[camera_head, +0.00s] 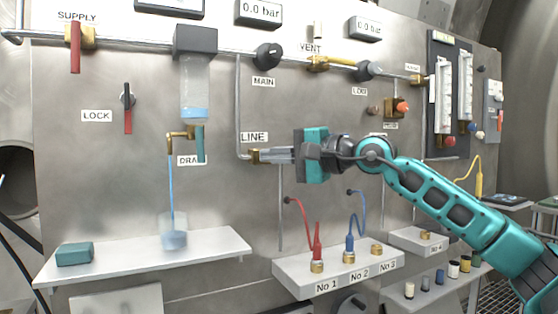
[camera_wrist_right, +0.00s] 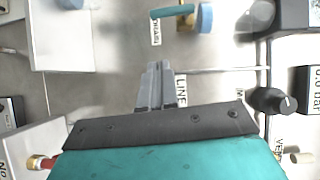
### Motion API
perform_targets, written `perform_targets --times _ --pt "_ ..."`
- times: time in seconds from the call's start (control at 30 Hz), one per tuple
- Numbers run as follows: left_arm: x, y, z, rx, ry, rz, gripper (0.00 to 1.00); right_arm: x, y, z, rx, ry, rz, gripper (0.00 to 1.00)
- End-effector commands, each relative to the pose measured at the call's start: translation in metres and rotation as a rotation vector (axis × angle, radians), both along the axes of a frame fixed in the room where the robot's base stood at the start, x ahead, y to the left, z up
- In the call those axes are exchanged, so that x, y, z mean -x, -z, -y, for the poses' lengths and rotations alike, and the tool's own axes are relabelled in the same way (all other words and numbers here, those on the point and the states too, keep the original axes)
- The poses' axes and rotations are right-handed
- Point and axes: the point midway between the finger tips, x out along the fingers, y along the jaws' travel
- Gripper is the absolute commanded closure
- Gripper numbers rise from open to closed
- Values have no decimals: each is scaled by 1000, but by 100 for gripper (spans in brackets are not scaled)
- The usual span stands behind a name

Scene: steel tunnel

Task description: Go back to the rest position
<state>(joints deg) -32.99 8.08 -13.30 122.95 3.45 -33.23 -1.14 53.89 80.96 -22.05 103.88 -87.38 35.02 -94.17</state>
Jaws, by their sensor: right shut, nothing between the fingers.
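My right gripper (camera_head: 272,156) reaches in from the right, its grey fingers pointing left and closed together with nothing between them. In the head view the fingertips overlap the brass end of the line pipe (camera_head: 253,156), just under the LINE label (camera_head: 254,137); I cannot tell whether they touch it. In the right wrist view the shut fingers (camera_wrist_right: 155,85) show in front of the panel, beside the LINE label (camera_wrist_right: 181,90). My left gripper does not show.
A blue stream runs from the drain valve (camera_head: 182,135) into a clear cup (camera_head: 173,232) on the left shelf (camera_head: 215,250), which also bears a teal block (camera_head: 74,253). Below my arm, a shelf (camera_head: 290,275) carries red and blue cabled plugs. Pipes and knobs project from the panel above.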

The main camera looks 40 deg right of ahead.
Motion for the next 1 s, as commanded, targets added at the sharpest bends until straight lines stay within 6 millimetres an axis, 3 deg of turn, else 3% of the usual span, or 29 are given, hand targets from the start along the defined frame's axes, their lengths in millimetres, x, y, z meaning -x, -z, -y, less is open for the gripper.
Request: perform_targets --times 0.2,0.8,0.9,1.0 --pt "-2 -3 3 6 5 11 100 9 0 3 0 0 0 100" --pt "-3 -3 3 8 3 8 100 9 1 2 -8 -5 -3 100" --pt "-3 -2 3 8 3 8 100 3 14 -13 -86 -48 -34 100" --pt "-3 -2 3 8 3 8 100 -7 47 -49 -308 -151 -120 100"
